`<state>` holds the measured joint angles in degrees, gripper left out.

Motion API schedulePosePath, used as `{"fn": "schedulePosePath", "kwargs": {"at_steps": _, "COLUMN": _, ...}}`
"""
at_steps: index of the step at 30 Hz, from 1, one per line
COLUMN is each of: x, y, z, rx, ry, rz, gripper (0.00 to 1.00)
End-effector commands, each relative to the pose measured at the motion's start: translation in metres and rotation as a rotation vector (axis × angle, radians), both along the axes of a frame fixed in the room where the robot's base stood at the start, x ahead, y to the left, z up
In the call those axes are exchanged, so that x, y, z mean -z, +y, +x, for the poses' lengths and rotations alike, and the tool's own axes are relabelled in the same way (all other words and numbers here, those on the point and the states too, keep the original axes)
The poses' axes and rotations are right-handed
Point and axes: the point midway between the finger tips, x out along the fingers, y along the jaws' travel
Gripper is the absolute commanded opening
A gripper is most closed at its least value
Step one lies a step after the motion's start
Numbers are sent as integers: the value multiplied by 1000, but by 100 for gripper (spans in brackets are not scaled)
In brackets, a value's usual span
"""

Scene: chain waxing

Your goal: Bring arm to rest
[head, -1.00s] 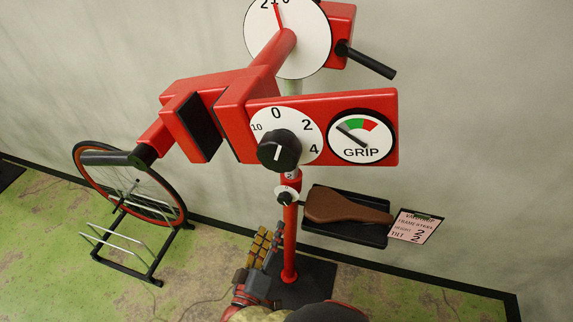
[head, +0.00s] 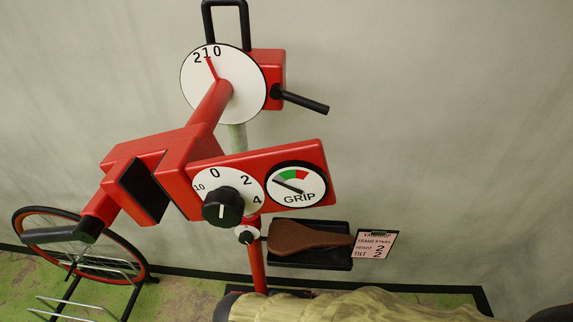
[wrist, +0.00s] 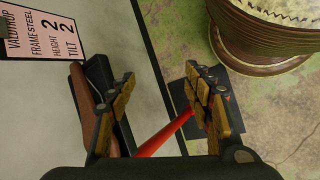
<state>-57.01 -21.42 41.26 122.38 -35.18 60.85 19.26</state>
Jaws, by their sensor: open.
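My gripper (wrist: 160,115) shows in the wrist view with its two yellow-padded fingers spread apart and nothing between them. Beyond the fingers I see the red stand post (wrist: 165,135) and part of the brown saddle (wrist: 78,100). In the head view the gripper's fingers are out of sight; my arm (head: 350,306) crosses the bottom edge. The red repair stand carries a clamp head (head: 165,165), a numbered dial with a black knob (head: 222,205), a GRIP gauge (head: 296,184) and a round tilt scale (head: 222,85). The gauge needle points to the left, by the grey part.
The saddle (head: 305,237) lies in a black tray beside the post. A card (head: 374,243) reading height 2, tilt 2 hangs to its right. A wheel in a rack (head: 80,250) stands at left. A ribbed round container (wrist: 265,35) shows in the wrist view.

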Motion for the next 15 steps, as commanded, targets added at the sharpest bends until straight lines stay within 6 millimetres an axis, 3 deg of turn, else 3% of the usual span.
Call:
{"fn": "schedulePosePath", "kwargs": {"at_steps": 1, "x": -17, "y": -5, "z": -3, "rx": 57, "ry": 30, "rz": 74, "gripper": 51}}
{"fn": "schedulePosePath", "kwargs": {"at_steps": 7, "x": -70, "y": -12, "z": -10, "rx": 240, "ry": 72, "rz": 369, "gripper": 51}}
{"fn": "schedulePosePath", "kwargs": {"at_steps": 15, "x": -153, "y": -35, "z": 2, "rx": 514, "ry": -74, "rz": 711, "gripper": 51}}
